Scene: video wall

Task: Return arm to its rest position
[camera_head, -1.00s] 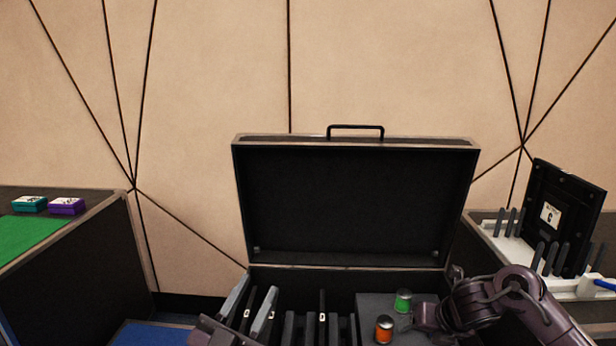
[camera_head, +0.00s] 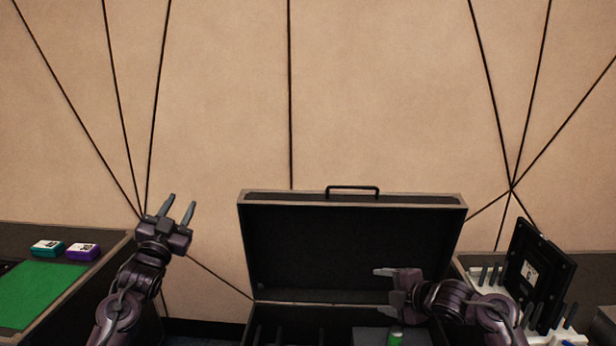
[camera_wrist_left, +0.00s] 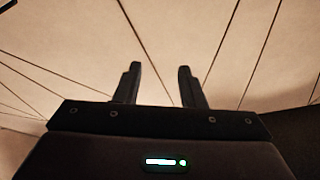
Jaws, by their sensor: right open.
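My left gripper (camera_head: 180,210) is raised in front of the wall, left of the open case, with its fingers pointing up. It is open and empty; its two spread fingers also show in the left wrist view (camera_wrist_left: 158,84), with only wall between them. My right gripper (camera_head: 378,285) is in front of the case's raised lid, its fingers pointing left. It is open, and I see nothing between its fingers. The right arm comes in from the lower right.
The open black case (camera_head: 352,197) stands in the middle with its lid up. A green-topped can (camera_head: 396,338) is just below the right gripper. A left table holds a teal box (camera_head: 48,248), a purple box (camera_head: 83,252) and a green mat (camera_head: 38,292). A black panel (camera_head: 541,270) stands in a white rack at right.

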